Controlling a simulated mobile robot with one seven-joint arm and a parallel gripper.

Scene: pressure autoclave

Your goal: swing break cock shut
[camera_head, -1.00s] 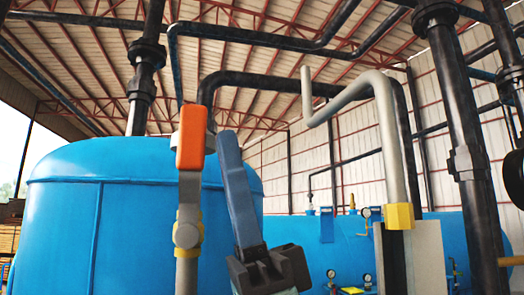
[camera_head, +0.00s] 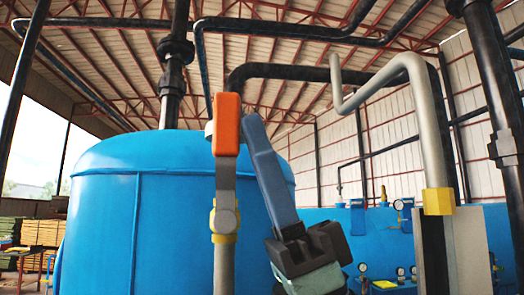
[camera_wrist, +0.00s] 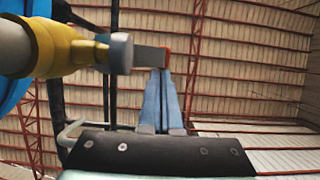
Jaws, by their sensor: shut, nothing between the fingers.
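The break cock is a valve (camera_head: 225,218) on an upright grey pipe, with a yellow collar and a lever with an orange grip (camera_head: 227,125). The lever points straight up, in line with the pipe. My gripper (camera_head: 252,120), with long blue fingers, is shut and empty, just right of the orange grip in the head view. Whether they touch cannot be told. In the wrist view, the fingertips (camera_wrist: 162,78) lie at the lever's orange end (camera_wrist: 167,57), with the valve body (camera_wrist: 121,53) and yellow collar (camera_wrist: 60,48) to the left.
A large blue tank (camera_head: 110,215) stands behind the valve. A bent grey pipe (camera_head: 430,120) with a yellow fitting (camera_head: 438,201) rises on the right, beside a pale panel (camera_head: 468,250). Gauges (camera_head: 363,267) sit low at the right. Black pipes (camera_head: 300,72) run overhead.

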